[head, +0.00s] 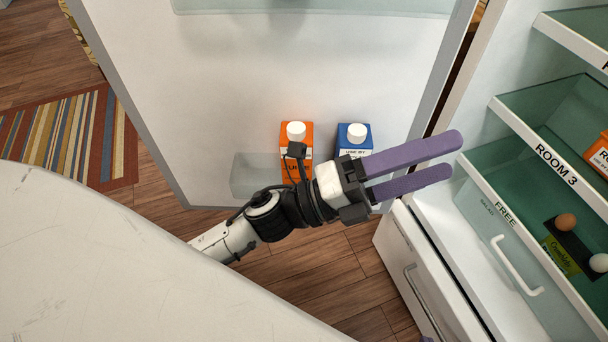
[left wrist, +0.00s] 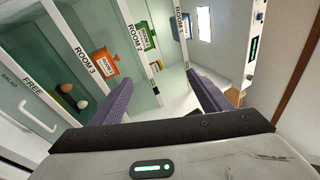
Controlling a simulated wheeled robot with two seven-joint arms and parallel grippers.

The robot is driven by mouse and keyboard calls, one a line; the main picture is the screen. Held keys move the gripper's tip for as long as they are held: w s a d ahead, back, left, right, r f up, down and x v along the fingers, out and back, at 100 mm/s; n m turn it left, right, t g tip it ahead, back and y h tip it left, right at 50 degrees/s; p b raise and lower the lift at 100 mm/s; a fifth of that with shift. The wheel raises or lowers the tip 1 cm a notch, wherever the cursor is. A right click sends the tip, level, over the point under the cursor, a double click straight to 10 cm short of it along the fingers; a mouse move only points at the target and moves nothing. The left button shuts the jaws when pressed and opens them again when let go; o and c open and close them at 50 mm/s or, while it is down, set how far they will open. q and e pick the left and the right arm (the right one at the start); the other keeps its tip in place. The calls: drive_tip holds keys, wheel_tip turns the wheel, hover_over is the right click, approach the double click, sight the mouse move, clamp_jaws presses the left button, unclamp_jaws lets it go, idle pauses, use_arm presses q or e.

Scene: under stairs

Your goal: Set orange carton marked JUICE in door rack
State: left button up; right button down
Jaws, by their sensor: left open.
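An orange carton (head: 286,141) with a white cap stands upright at the door rack (head: 254,174), low on the inside of the open fridge door.
A blue carton (head: 345,143) with a white cap stands right of the orange one. Fridge shelves, one marked ROOM 3 (head: 556,164), are at the right. An orange container (left wrist: 103,63) sits on a shelf. A white drawer (head: 415,275) is below. A pale surface (head: 120,270) fills the lower left.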

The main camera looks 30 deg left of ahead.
use_arm(q)
drive_tip(key=w+a+f+n+t+y, duration=0.1)
drive_tip(key=a+f+n+y, duration=0.45)
drive_tip(key=f+n, duration=0.3)
drive_tip(key=w+a+f+n+t+y, duration=0.15)
drive_tip(key=a+f+n+y, duration=0.25)
drive_tip(key=f+n+y, duration=0.4)
drive_tip(key=s+a+f+n+g, duration=0.2)
drive_tip(key=s+f+n, duration=0.4)
drive_tip(key=f, duration=0.3)
drive_tip(key=s+a+f+n+g+y, duration=0.1)
drive_tip(key=s+a+f+n+g, duration=0.2)
drive_tip(key=s+f, duration=0.6)
drive_tip(key=n+g, duration=0.2)
drive_tip(key=n, duration=0.1)
drive_tip(key=shift+s+f, duration=0.2)
drive_tip(key=shift+f, duration=0.05)
drive_tip(key=shift+r+y, duration=0.1)
drive_tip(key=shift+y, duration=0.15)
